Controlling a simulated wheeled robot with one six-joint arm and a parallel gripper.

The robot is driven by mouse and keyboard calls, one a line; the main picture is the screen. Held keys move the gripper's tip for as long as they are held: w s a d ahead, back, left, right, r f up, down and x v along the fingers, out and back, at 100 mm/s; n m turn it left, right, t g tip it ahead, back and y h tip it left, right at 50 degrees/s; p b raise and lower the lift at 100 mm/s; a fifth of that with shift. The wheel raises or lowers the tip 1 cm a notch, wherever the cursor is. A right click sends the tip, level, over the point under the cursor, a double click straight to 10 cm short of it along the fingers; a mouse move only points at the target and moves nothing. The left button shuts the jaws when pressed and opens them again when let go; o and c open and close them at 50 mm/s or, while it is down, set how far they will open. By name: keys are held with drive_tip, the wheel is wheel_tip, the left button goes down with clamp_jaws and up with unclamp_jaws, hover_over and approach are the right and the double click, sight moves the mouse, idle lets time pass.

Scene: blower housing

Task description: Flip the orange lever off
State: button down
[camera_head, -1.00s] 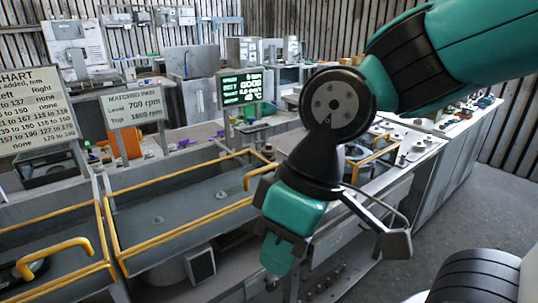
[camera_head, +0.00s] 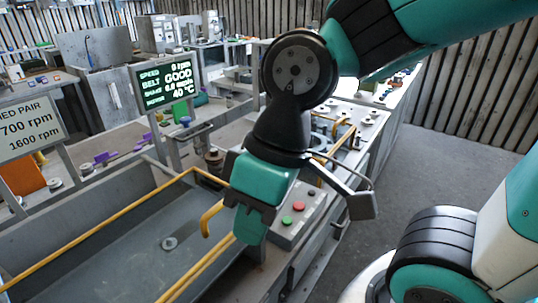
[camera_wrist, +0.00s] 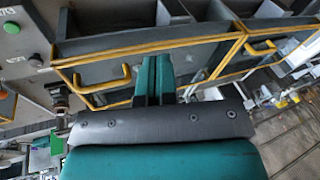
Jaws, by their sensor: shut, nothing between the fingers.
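I cannot pick out an orange lever for certain in either view. My gripper (camera_head: 250,226) is shut and empty, pointing down in the head view near the right end of a grey tray. In the wrist view, my gripper's teal fingers (camera_wrist: 154,80) are together at the centre. A yellow-orange bent handle (camera_head: 209,220) stands just left of my gripper, apart from it as far as I can tell. My gripper and wrist hide part of the bench behind them.
A yellow rail (camera_head: 100,232) borders the grey tray (camera_head: 140,252). A control box with a red button (camera_head: 298,206) and green button (camera_head: 286,221) sits right of my gripper. A lit screen (camera_head: 166,82) and a sign (camera_head: 28,127) stand behind. Open floor (camera_head: 425,165) lies right.

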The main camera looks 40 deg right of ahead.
drive_tip(key=w+d+f+m+t+h+p, duration=0.1)
drive_tip(key=w+d+m+h, duration=0.15)
drive_tip(key=w, duration=0.55)
drive_tip(key=w+d+f+m+h+p, duration=0.1)
drive_tip(key=w+d+m+p, duration=0.15)
drive_tip(key=w, duration=0.65)
drive_tip(key=w+d+f+m+h+p, duration=0.1)
drive_tip(key=w+d+f+m+h, duration=0.3)
drive_tip(key=w+d, duration=0.2)
drive_tip(key=w+d+f+m+h+p, duration=0.1)
drive_tip(key=w+d+f+m+h, duration=0.3)
drive_tip(key=w, duration=0.5)
drive_tip(key=shift+w+d+f+m+t, duration=0.35)
drive_tip(key=shift+d+f, duration=0.25)
drive_tip(key=shift+d, duration=0.3)
drive_tip(key=p+x, duration=0.4)
drive_tip(key=x, duration=0.6)
drive_tip(key=shift+p, duration=0.35)
drive_tip(key=shift+s, duration=0.1)
